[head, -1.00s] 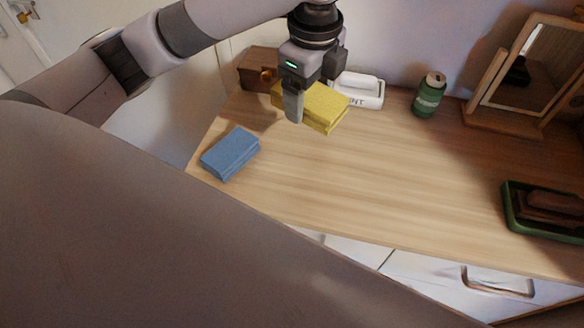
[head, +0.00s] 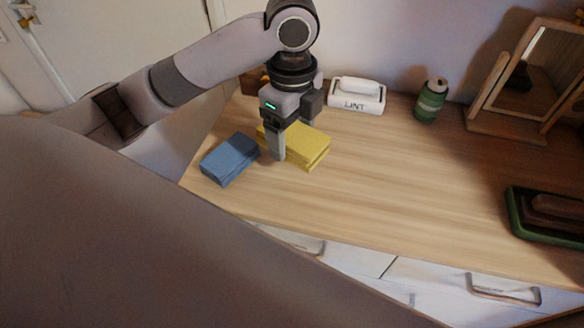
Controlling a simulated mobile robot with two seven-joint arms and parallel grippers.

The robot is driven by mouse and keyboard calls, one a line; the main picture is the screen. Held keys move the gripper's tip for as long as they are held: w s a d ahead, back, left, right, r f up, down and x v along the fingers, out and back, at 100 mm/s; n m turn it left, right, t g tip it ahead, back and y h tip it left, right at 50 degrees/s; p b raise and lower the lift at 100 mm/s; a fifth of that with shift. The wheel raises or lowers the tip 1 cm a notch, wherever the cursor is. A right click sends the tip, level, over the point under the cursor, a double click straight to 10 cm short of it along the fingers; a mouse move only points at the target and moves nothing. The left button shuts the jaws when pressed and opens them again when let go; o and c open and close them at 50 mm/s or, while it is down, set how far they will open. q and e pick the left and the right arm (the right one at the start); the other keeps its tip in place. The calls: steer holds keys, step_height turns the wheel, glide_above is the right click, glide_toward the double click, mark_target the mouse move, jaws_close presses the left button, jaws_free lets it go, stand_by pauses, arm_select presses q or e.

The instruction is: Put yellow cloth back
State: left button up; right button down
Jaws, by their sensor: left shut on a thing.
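The folded yellow cloth (head: 308,148) is at the left part of the wooden dresser top, just right of a folded blue cloth (head: 229,158). My left gripper (head: 288,143) points down and is shut on the yellow cloth at its left end. One finger shows in front of the cloth; the other is mostly hidden behind it. I cannot tell whether the yellow cloth touches the wood or is just above it. My right gripper is not in view.
A white lint box (head: 356,95) stands behind the yellow cloth, with a green can (head: 431,101) to its right. A wooden mirror (head: 527,80) and a green tray (head: 518,222) are at the right. The middle of the dresser top (head: 400,175) is clear. Drawers with handles (head: 503,289) are below.

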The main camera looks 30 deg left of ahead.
arm_select(q)
steer(key=b, duration=0.1)
glide_above(292, 178)
step_height(292, 178, down, 6)
steer(key=shift+r, duration=0.25)
step_height(292, 178, down, 4)
steer(key=shift+r+b, duration=0.1)
steer(key=shift+b, duration=0.2)
steer(key=o, duration=0.9)
step_height(292, 178, up, 12)
steer(key=p, duration=0.3)
steer(key=shift+r, duration=0.1)
